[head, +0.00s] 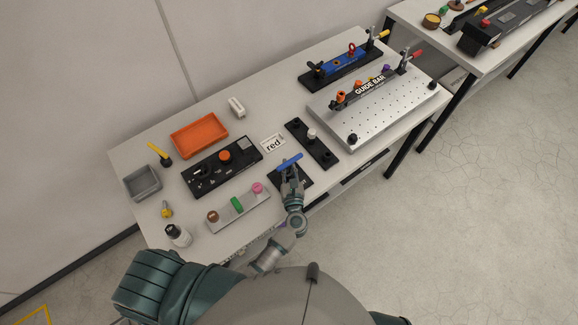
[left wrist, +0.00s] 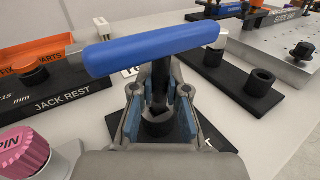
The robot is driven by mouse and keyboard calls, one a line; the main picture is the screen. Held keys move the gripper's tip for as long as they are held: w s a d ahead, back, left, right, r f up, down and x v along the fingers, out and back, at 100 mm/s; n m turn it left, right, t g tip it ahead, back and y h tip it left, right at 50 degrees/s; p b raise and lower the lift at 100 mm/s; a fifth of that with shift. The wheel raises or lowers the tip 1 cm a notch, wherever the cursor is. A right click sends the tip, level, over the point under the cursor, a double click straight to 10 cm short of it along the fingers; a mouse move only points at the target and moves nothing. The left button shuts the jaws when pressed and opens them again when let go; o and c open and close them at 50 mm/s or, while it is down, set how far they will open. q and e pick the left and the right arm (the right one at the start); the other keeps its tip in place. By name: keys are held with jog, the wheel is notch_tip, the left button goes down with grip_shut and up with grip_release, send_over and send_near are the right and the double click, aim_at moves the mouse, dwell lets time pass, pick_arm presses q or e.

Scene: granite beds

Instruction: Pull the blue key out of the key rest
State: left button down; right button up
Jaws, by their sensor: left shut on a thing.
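The blue key (head: 289,162) has a long blue crossbar handle on a dark shaft. It also shows large in the left wrist view (left wrist: 155,50). My left gripper (head: 289,177) is shut on the key's shaft just below the handle; its fingers (left wrist: 160,100) flank the shaft in the left wrist view. The shaft points down to a black round socket on the key rest (head: 305,181), a black plate near the table's front edge. Whether the shaft's lower end is inside the socket or just above it, I cannot tell. My right gripper is not in view.
A black plate with sockets and a white-topped piece (head: 325,150) lies right of the key rest. The jack rest (head: 205,176) and a grey strip with coloured knobs (head: 225,216) lie left. A "red" card (head: 272,143) is behind. A guide bar plate (head: 350,125) stands farther right.

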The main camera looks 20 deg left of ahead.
aim_at(289, 165)
pick_arm(q)
jog(key=shift+r+p, duration=1.8)
jog(key=shift+r, duration=0.55)
